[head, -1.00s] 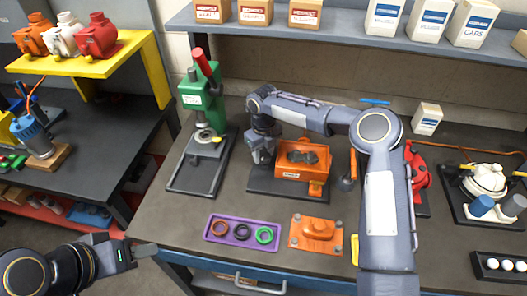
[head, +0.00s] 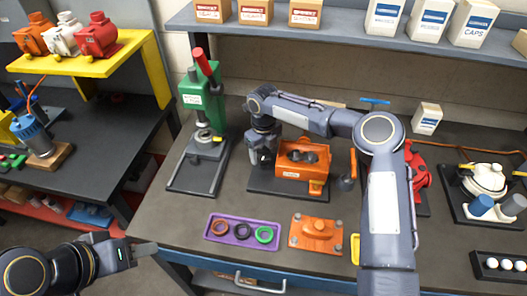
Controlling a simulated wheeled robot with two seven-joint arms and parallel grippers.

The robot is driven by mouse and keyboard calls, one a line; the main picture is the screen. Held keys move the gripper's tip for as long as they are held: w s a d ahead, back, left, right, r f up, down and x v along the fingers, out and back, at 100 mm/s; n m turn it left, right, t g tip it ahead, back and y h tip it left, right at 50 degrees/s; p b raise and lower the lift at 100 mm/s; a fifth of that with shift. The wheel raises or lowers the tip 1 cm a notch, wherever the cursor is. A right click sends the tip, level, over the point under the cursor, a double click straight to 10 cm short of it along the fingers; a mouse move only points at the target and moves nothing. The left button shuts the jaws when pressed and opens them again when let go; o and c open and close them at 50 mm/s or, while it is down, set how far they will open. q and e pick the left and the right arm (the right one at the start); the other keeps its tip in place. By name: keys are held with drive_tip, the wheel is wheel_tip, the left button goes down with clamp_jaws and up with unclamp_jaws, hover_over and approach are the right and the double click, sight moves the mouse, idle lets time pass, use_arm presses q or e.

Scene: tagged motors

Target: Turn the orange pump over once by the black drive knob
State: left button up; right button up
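The orange pump (head: 289,171) stands on a dark base plate in the middle of the bench. Its top is open, and dark rotor parts (head: 310,157) show inside. My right gripper (head: 261,160) points down at the pump's left side, close against it. The black drive knob cannot be made out there; the gripper seems to cover that side. Whether the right fingers are closed on it cannot be told. My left gripper (head: 143,251) is off the bench's front left corner, away from the pump; its finger gap does not show clearly.
A green press (head: 194,95) stands left of the pump. A purple tray (head: 243,231) with rings and an orange cover plate (head: 316,234) lie in front. An orange-handled tool (head: 347,177) stands to the right. My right arm spans behind and right of the pump.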

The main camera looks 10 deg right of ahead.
sight(264, 155)
wheel_tip(264, 155, up, 8)
drive_tip(key=shift+f, duration=0.1)
idle(0.4)
